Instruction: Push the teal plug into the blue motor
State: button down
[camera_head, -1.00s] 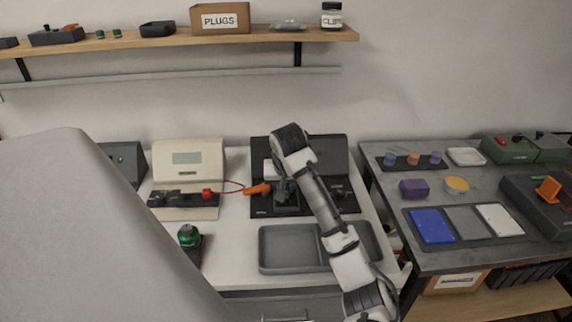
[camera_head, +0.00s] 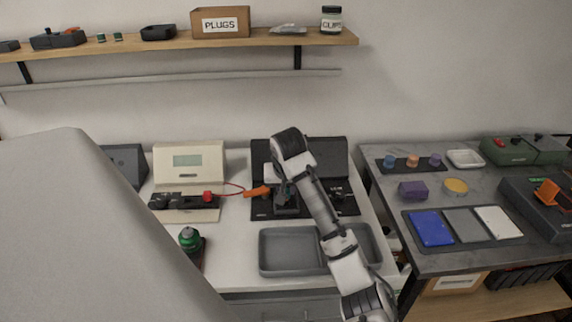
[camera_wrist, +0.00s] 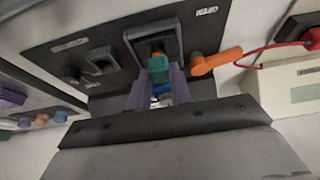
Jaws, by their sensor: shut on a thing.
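In the wrist view my gripper (camera_wrist: 157,82) is shut on the teal plug (camera_wrist: 158,67), which shows between the two fingertips. The plug's front end is at the dark opening of a grey-framed socket (camera_wrist: 133,38) on the black panel; I cannot tell how deep it sits. A small blue part (camera_wrist: 160,89) shows between the fingers behind the plug; I cannot tell whether it belongs to the blue motor. In the head view my gripper (camera_head: 284,193) is low over the black panel, and my arm hides most of the plug and socket.
A grey tray (camera_head: 290,272) is in front. A cream meter (camera_head: 188,160) and a green-topped item (camera_head: 189,237) stand left. A dark side table (camera_head: 461,194) is at right.

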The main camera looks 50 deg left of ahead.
jog(key=shift+f+p, duration=0.55)
jog(key=shift+f, duration=0.45)
dwell(1.8)
jog(key=c, duration=1.2)
grip_release()
jog(key=shift+o, duration=0.4)
jog(key=shift+o, duration=1.1)
jog(key=shift+r+p, duration=1.65)
jog(key=shift+p, duration=0.4)
jog(key=shift+r+p, duration=2.85)
jog(key=shift+p, duration=0.25)
